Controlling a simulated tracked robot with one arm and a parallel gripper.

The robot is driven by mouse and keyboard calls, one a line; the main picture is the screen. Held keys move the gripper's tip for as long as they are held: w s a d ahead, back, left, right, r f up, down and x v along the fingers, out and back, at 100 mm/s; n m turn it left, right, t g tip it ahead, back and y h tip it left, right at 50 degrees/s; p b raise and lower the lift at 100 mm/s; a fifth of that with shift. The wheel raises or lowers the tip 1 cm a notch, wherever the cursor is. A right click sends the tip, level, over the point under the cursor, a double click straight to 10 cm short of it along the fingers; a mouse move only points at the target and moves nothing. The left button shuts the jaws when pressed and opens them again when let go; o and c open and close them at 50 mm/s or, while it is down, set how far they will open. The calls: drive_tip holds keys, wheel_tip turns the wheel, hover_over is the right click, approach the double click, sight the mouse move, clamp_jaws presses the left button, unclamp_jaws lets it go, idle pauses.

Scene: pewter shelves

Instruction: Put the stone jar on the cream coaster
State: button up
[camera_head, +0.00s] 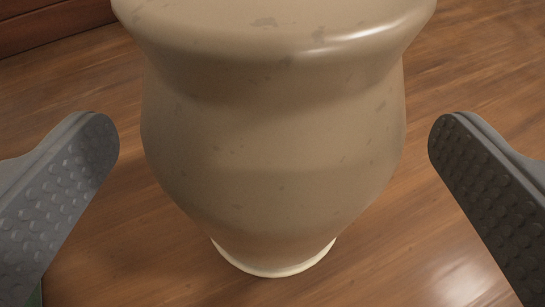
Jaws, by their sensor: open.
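The stone jar (275,150) fills the middle of the view. It is beige with darker specks, glossy, wide at the shoulder and narrow at its pale foot. It stands upright on a brown wooden surface, and its top is cut off by the upper edge of the picture. My gripper (274,155) is open, with one grey studded finger on each side of the jar. Clear gaps show between both fingers and the jar, and neither finger appears to touch it. The cream coaster is not in view.
The wooden surface (410,240) is bare around the jar. A dark reddish-brown wooden edge (50,25) runs across the upper left corner.

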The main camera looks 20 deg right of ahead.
drive_tip(key=p+v, duration=0.1)
drive_tip(key=v, duration=0.7)
drive_tip(key=shift+s, duration=0.25)
drive_tip(key=shift+a, duration=0.15)
drive_tip(key=w+a+r+n+t+y, duration=0.15)
drive_tip(key=a+r, duration=0.35)
drive_tip(key=r, duration=0.7)
drive_tip(key=w+a+r+n+y, duration=0.1)
drive_tip(key=a+r+y, duration=0.1)
drive_tip(key=a+r, duration=0.65)
drive_tip(key=s+r, duration=0.4)
drive_tip(key=r, duration=0.4)
drive_tip(key=s+a+r+n+y, duration=0.1)
drive_tip(key=s+r, duration=0.4)
drive_tip(key=r, duration=0.4)
drive_tip(key=s+a+r+n+t+y, duration=0.1)
drive_tip(key=s+r, duration=0.4)
drive_tip(key=r, duration=0.3)
drive_tip(key=shift+r, duration=0.2)
drive_tip(key=shift+s, duration=0.1)
wheel_tip(320, 180, up, 6)
drive_tip(key=p, duration=0.6)
